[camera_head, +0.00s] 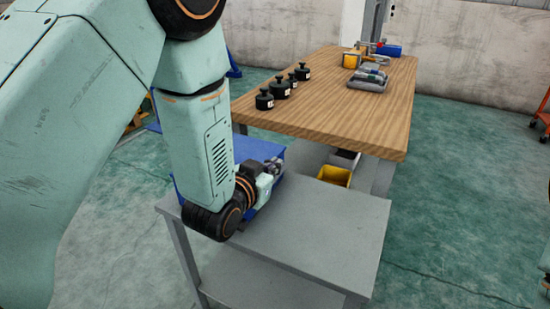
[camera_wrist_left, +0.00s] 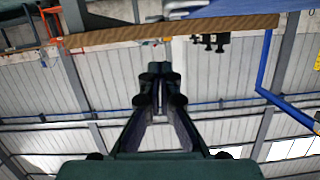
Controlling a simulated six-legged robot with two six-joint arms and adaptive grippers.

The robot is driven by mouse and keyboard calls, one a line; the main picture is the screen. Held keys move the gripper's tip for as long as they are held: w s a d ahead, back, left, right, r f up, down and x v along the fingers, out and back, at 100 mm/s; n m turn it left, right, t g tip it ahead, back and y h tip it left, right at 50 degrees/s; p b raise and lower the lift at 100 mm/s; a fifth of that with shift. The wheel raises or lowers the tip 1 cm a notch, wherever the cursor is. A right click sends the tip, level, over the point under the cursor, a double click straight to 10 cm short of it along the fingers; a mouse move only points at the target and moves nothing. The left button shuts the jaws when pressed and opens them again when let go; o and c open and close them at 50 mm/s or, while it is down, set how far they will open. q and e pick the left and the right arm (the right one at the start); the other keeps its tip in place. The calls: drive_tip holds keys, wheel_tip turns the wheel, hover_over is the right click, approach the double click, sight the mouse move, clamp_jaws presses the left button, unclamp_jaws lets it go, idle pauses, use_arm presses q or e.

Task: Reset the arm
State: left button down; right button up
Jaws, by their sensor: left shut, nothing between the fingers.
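My left arm (camera_head: 195,140) comes in from the left, large and pale green, and bends down over the grey table. My left gripper (camera_head: 273,166) is at its end, small and partly hidden by the wrist, in front of a blue box in the picture. Whether it touches the box I cannot tell. In the left wrist view the gripper (camera_wrist_left: 155,70) points away from the camera, its fingers together with nothing between them. My right gripper is in neither view.
The grey table (camera_head: 330,225) has free room at its right. The blue box (camera_head: 250,150) is on its far left. Behind stands a wooden table (camera_head: 330,110) with several black weights (camera_head: 281,88), grey parts (camera_head: 368,80) and a yellow item (camera_head: 351,60). A yellow bin (camera_head: 334,175) is below.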

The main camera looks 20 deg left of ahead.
use_arm(q)
drive_tip(key=s+a+f+n+g, duration=0.1)
drive_tip(key=s+f+g, duration=0.4)
drive_tip(key=s+f, duration=0.3)
drive_tip(key=s+a+f+n+g+y, duration=0.1)
drive_tip(key=s+f+g, duration=0.4)
drive_tip(key=s, duration=1.2)
drive_tip(key=s+a+f+n+g, duration=0.1)
drive_tip(key=s+f+g, duration=0.4)
drive_tip(key=s+f, duration=0.8)
drive_tip(key=shift+a+y+p, duration=0.35)
drive_tip(key=shift+a+y, duration=0.05)
drive_tip(key=shift+a, duration=0.4)
